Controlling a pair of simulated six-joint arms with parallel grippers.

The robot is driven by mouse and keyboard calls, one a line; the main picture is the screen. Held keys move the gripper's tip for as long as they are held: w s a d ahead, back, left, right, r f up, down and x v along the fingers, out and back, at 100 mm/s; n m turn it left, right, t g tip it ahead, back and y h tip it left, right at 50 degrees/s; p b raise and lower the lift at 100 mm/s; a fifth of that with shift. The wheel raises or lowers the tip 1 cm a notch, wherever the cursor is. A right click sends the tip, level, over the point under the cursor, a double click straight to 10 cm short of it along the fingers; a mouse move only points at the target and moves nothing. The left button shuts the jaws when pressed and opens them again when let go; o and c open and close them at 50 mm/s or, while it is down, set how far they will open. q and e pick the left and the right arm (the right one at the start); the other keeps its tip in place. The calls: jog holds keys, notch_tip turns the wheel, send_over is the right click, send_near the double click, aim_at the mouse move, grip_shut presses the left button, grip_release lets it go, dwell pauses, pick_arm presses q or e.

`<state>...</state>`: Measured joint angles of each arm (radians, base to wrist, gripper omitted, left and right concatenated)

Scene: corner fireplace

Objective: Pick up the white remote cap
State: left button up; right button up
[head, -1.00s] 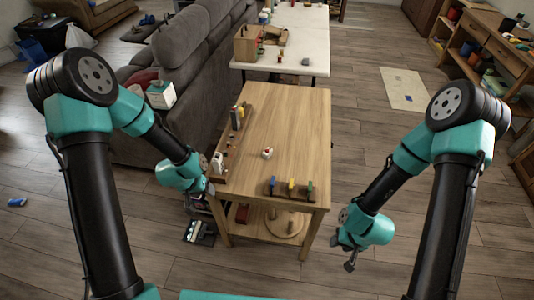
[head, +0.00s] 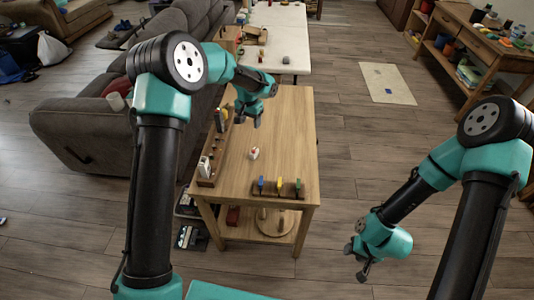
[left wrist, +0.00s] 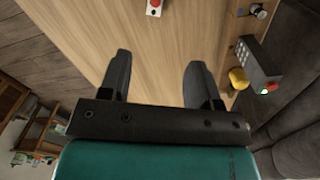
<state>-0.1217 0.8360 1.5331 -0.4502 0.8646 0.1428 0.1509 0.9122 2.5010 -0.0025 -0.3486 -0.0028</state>
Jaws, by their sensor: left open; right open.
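A small white piece with a red spot (head: 254,153), which looks like the white remote cap, lies on the wooden table (head: 285,125) near its middle. In the left wrist view it shows at the top edge, partly cut off (left wrist: 154,7). My left gripper (head: 249,120) is open and empty above the table, beyond the white piece in the head view. In the left wrist view its two fingers (left wrist: 157,68) are spread, with bare wood between them. My right gripper (head: 356,262) is open and empty, low to the right of the table, away from it.
A wooden rack (head: 208,183) along the left table edge holds a white block (head: 204,166) and other pieces. A front rack (head: 278,192) holds blue, yellow and green pieces. A grey sofa (head: 85,135) stands left. The table's right side is clear.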

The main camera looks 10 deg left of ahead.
pick_arm(q)
jog(key=shift+w+d+r, duration=0.1)
jog(key=shift+d, duration=0.1)
send_near(254, 150)
jog(key=f, duration=0.6)
jog(key=shift+w+a, duration=0.2)
jog(key=shift+w, duration=0.1)
jog(key=shift+s+d+f, duration=0.15)
jog(key=shift+f, duration=1.1)
jog(key=shift+s+d+f, duration=0.15)
jog(key=shift+f, duration=1.15)
